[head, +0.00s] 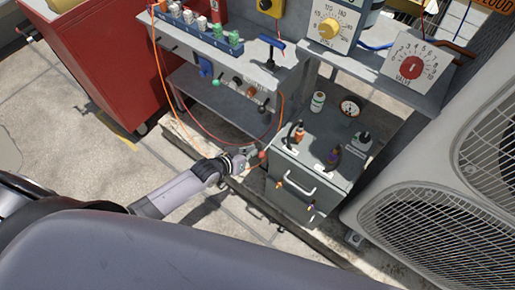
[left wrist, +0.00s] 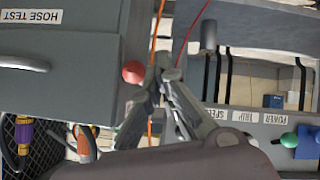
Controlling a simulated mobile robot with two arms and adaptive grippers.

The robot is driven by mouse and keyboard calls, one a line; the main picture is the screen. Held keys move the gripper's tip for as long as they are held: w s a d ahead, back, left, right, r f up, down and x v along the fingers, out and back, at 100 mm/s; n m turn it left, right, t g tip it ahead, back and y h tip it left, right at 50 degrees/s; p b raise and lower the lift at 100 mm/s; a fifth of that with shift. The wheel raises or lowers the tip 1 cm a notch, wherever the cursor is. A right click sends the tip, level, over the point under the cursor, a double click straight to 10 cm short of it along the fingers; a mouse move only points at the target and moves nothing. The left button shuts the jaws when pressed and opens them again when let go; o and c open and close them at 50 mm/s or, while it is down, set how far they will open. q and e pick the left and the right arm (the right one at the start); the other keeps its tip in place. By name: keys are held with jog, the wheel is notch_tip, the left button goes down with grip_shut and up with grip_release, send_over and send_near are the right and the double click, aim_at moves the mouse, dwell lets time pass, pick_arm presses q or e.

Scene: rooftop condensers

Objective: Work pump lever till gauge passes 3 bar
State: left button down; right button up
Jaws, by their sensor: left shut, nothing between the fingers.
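The grey hose test box (head: 305,190) stands low in the middle of the head view, with a small round gauge (head: 350,106) on top; its reading is too small to tell. A red ball knob (head: 262,154), seemingly the pump lever's end, sits at the box's left side. It also shows in the left wrist view (left wrist: 133,72), just left of the fingertips. My left gripper (head: 248,158) is shut and empty beside the knob, not around it; whether they touch I cannot tell. The lever's shaft is mostly hidden. My right gripper is out of view.
A grey bench (head: 215,45) with switches and levers stands behind, with orange and red hoses hanging close to my left gripper. A red cabinet (head: 95,70) is at the left, a condenser unit (head: 440,170) at the right.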

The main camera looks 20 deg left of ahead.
pick_arm(q)
jog(key=s+a+r, duration=0.2)
jog(key=s, duration=0.4)
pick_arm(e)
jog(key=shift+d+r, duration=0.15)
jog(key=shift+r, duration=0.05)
pick_arm(q)
jog(key=shift+a, duration=0.15)
jog(key=s+a+f+g+y, duration=0.25)
jog(key=s+f, duration=0.35)
jog(key=f, duration=0.3)
jog(key=s+a+f+g+y, duration=0.1)
jog(key=s+a+f, duration=0.35)
jog(key=f, duration=0.45)
jog(key=s+d+f+g, duration=0.1)
jog(key=s+f, duration=0.4)
jog(key=s, duration=0.7)
jog(key=s+d+f+m+g+y, duration=0.1)
jog(key=s+f+g, duration=0.3)
jog(key=s, duration=0.8)
notch_tip(320, 180, down, 3)
jog(key=shift+s+d+r+m, duration=0.15)
jog(key=shift+s+r+m, duration=0.05)
jog(key=shift+m, duration=0.1)
jog(key=shift+g, duration=0.25)
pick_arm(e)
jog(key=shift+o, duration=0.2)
